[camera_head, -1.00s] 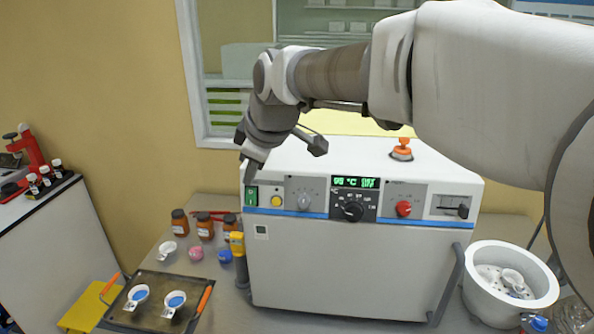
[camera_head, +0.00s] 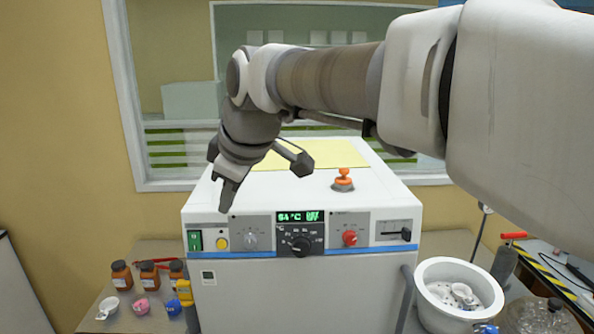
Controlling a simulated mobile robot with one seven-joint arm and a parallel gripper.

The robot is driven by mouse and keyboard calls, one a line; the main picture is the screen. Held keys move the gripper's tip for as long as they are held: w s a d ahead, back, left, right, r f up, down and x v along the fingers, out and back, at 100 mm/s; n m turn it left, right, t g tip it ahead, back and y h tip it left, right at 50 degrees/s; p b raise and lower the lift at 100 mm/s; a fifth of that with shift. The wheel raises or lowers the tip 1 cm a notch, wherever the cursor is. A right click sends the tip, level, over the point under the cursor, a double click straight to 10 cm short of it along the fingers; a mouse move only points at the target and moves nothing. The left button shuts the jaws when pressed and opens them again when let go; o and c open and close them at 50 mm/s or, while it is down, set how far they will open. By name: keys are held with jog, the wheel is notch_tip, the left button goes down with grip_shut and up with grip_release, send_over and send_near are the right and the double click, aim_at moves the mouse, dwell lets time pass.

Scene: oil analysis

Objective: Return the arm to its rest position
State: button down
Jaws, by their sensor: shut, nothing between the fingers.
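My gripper (camera_head: 229,195) shows in the head camera view at the end of my arm, which reaches in from the right. It points down, with its fingers together and nothing visible between them. In the picture it overlaps the upper front left part of the white machine (camera_head: 300,285), above the yellow button and green switch. I cannot tell how far it is from the machine's surface. My arm is stretched out above the machine and hides part of the window behind.
Several brown bottles (camera_head: 122,275) and small cups (camera_head: 141,306) stand left of the machine. A white round bowl (camera_head: 434,272) holding small parts stands to the right, near a clear jar (camera_head: 540,318). An orange knob (camera_head: 343,176) rises from the machine's top.

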jog(key=s+d+f+m+t+h, duration=0.15)
jog(key=s+d+m, duration=0.25)
jog(key=d, duration=0.5)
jog(key=s+d+f+m+g+h, duration=0.1)
jog(key=s+d+f+m, duration=0.25)
jog(key=d, duration=0.55)
jog(key=s+d+f+m+h, duration=0.1)
jog(key=s+d+f+m, duration=0.6)
jog(key=s+d+m, duration=0.1)
jog(key=shift+s+d+h, duration=0.35)
jog(key=shift+s+d, duration=0.45)
